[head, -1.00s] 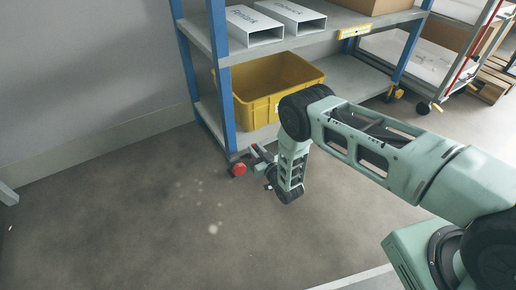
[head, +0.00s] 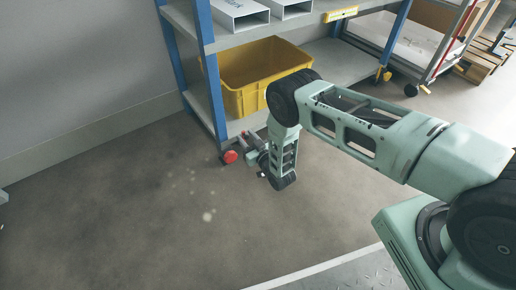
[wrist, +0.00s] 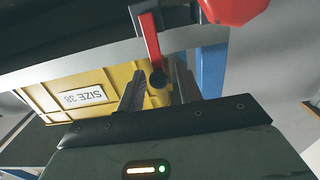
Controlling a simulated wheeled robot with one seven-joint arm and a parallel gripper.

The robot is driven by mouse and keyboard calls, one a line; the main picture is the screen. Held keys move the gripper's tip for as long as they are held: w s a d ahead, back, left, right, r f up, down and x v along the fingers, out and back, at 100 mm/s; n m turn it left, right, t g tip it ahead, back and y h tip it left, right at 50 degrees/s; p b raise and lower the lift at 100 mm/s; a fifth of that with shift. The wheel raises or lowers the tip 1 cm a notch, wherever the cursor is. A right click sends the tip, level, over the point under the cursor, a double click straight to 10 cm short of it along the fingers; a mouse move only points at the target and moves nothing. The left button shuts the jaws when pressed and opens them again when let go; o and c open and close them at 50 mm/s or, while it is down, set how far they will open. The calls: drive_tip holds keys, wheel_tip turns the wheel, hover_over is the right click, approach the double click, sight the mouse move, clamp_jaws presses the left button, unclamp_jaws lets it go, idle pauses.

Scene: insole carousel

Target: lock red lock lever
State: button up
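The red lock lever (wrist: 150,42) shows in the wrist view as a narrow red bar with a dark round end, ahead of my fingers. My gripper (wrist: 160,88) is open, its two dark fingers apart on either side of that dark end; I cannot tell whether they touch it. In the head view, my gripper (head: 250,145) is low by the rack's front corner post, partly hidden by my own wrist. A round red part (head: 230,157) sits at the foot of the blue post, left of my gripper; it also shows at the top of the wrist view (wrist: 232,8).
A blue-posted rack (head: 212,85) carries a yellow bin (head: 240,92) on its lower shelf and white boxes (head: 240,14) above. The bin's label reads "SIZE 38" in the wrist view. A second rack with casters (head: 411,90) stands right. Floor in front is clear.

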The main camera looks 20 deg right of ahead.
drive_tip(key=p+v, duration=0.7)
drive_tip(key=v, duration=1)
